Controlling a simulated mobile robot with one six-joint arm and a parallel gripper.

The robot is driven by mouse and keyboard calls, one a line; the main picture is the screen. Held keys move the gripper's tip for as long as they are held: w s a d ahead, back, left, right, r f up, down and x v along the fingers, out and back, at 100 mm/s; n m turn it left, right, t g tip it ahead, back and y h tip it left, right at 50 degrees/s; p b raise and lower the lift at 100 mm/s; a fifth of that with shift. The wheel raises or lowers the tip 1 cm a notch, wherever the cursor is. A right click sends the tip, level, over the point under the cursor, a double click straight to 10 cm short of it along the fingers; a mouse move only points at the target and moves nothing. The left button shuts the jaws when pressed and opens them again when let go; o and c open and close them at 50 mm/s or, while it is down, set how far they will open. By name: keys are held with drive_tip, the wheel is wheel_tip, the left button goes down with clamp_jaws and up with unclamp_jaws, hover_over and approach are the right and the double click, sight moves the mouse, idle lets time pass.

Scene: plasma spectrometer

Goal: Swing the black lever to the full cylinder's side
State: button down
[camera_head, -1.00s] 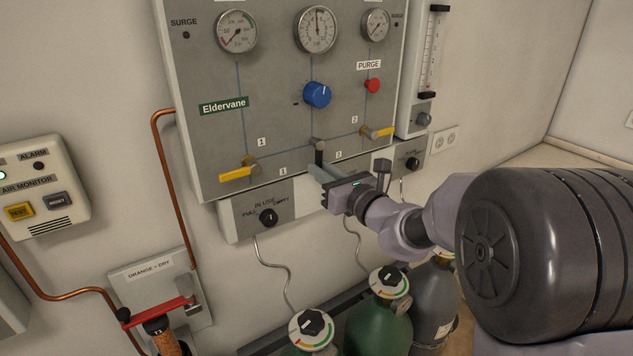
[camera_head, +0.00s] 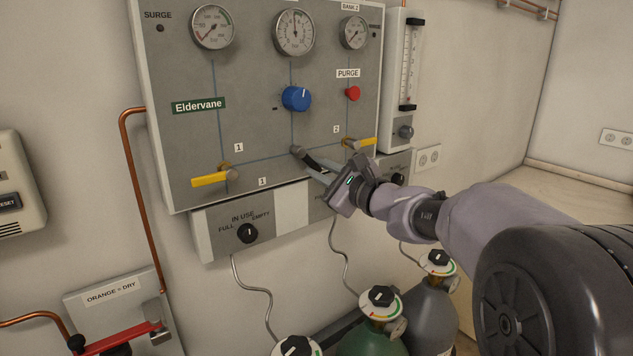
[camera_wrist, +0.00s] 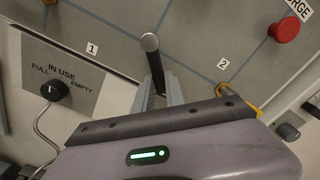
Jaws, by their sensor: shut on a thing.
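The black lever (camera_head: 311,161) hangs from a grey pivot at the lower middle of the panel (camera_head: 255,135), tilted down and to the right, toward the side marked 2. My gripper (camera_head: 320,171) is shut on its lower part. In the wrist view the lever (camera_wrist: 156,72) runs from its round pivot down between my fingers (camera_wrist: 160,92), which hide its end. The left cylinder box has an IN USE knob (camera_head: 247,233) between FULL and EMPTY. The right box's knob (camera_head: 398,179) is partly behind my gripper, and its wording is not readable.
Yellow valve handles sit left (camera_head: 209,180) and right (camera_head: 367,142) of the lever, the right one close to my gripper. A blue knob (camera_head: 296,98) and red PURGE button (camera_head: 353,94) are above. Green (camera_head: 375,338) and grey (camera_head: 430,310) cylinders stand below.

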drive_tip(key=shift+d+n, duration=0.1)
drive_tip(key=shift+n, duration=0.3)
drive_tip(key=shift+r, duration=0.1)
drive_tip(key=c, duration=1.4)
unclamp_jaws()
drive_tip(key=shift+d, duration=0.1)
drive_tip(key=p+v, duration=0.2)
drive_tip(key=v, duration=1.5)
drive_tip(key=shift+s+d, duration=0.1)
drive_tip(key=shift+s, duration=0.05)
